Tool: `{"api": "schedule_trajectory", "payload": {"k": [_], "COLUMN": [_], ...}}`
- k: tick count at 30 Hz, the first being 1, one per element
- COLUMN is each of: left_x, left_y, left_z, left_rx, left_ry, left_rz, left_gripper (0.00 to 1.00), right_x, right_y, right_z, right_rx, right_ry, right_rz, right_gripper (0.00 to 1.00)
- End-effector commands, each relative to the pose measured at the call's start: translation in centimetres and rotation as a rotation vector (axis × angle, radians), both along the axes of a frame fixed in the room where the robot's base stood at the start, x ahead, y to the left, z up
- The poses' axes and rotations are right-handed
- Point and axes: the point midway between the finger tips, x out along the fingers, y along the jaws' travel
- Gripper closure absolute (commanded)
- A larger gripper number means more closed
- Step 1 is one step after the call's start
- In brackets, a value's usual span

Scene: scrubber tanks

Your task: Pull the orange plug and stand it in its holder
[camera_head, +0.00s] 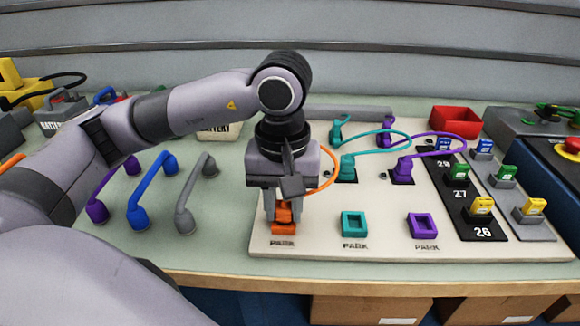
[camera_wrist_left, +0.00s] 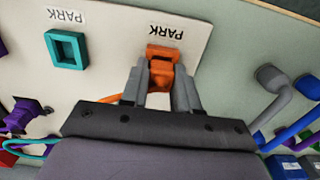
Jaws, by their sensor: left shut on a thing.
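My left gripper (camera_head: 284,206) is shut on the orange plug (camera_head: 284,213), pointing down over the front left of the pale board (camera_head: 310,243). The plug also shows between the two fingers in the left wrist view (camera_wrist_left: 161,74). The orange holder (camera_head: 283,228), marked PARK, is right under the plug; it also shows in the left wrist view (camera_wrist_left: 162,52). The plug is upright at the holder; I cannot tell how deep it sits in it. The orange cable (camera_head: 328,178) curves away behind the gripper. My right gripper is not in view.
An empty teal holder (camera_head: 354,224) and an empty purple holder (camera_head: 423,225) stand to the right. Teal (camera_head: 347,168) and purple (camera_head: 402,171) plugs with looped cables stand behind them. Grey (camera_head: 185,218) and blue (camera_head: 139,215) handles rise on the left.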

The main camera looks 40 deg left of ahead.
Motion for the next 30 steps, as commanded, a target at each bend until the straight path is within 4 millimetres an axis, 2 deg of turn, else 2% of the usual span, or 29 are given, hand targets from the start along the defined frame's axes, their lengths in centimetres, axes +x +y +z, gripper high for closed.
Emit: {"api": "schedule_trajectory", "payload": {"k": [13,14,15,16,27,28,29,30], "left_x": [-0.11,-0.12,-0.12,-0.13,-0.26,-0.27,-0.28,-0.27], "left_y": [-0.05,-0.06,-0.06,-0.05,0.19,0.20,0.20,0.20], "left_z": [-0.79,-0.82,-0.85,-0.85,-0.88,-0.89,-0.89,-0.89], "left_rx": [0.001,0.001,0.001,0.001,0.009,0.009,0.009,0.009], "left_ry": [0.008,0.009,0.009,0.010,0.015,0.015,0.015,0.015], "left_rz": [0.000,0.000,0.000,0.000,-0.001,-0.001,-0.001,-0.001], "left_gripper": [1.00,0.60,0.47,0.40,0.40,0.54,0.44,0.41], "right_x": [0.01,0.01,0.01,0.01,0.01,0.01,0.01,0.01], "right_y": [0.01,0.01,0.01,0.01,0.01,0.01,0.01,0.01], "right_z": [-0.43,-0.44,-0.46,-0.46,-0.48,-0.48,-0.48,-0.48], "right_rx": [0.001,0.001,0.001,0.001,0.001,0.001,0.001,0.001], "right_ry": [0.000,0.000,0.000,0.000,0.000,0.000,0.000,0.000], "right_rz": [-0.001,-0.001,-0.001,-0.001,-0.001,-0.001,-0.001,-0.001], "right_gripper": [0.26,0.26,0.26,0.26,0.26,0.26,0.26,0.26]}}
